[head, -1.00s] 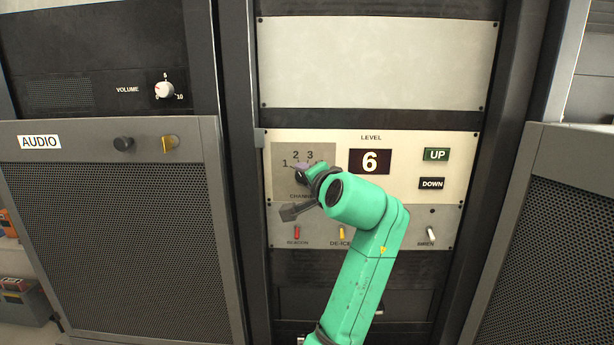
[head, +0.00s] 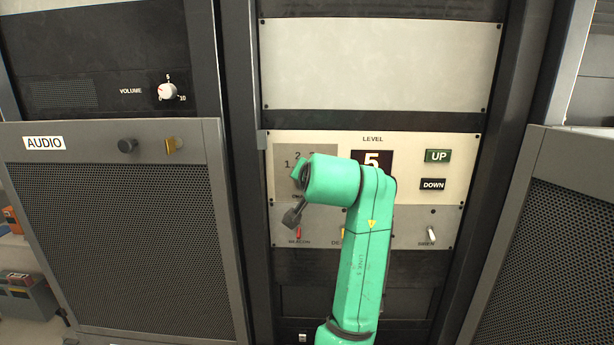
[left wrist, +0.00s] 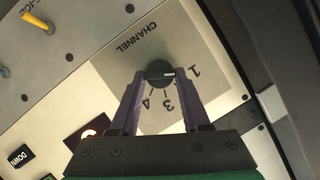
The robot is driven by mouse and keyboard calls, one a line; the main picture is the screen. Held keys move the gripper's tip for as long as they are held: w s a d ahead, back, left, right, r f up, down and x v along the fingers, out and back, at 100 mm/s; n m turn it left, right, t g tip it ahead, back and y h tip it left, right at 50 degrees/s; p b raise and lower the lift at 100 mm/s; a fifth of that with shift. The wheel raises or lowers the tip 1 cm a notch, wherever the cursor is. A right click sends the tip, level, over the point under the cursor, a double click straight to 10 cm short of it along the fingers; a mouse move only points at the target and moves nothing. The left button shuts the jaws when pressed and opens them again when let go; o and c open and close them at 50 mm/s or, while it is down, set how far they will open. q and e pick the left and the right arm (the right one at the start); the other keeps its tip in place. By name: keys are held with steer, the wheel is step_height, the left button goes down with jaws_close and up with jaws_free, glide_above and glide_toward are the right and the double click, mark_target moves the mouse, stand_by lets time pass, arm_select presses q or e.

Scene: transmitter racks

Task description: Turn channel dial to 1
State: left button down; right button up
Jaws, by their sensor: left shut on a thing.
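The channel dial (left wrist: 160,72) is a dark round knob on a grey square plate (head: 322,150). In the left wrist view the purple fingers of my left gripper (left wrist: 158,82) are shut on it, one on each side. A light line on the knob seems to point towards the printed 1 (left wrist: 194,72). The 3 and 4 also show beside the knob; the 2 is hidden there. In the head view my green wrist covers the dial and the fingers, with the 1 and 2 visible above. My right gripper is out of view.
The level display (head: 372,161) reads 5, partly covered by my arm. The UP button (head: 438,156) and DOWN button (head: 432,185) are to its right. The beacon (head: 298,233) and siren (head: 431,234) switches sit below. The mesh audio panel (head: 125,240) stands left.

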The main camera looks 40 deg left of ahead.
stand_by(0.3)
arm_select(q)
steer(key=shift+c, duration=2)
jaws_free()
steer(key=shift+d, duration=0.1)
steer(key=b+v, duration=0.4)
steer(key=v, duration=1)
steer(key=shift+s, duration=0.25)
steer(key=shift+d, duration=0.1)
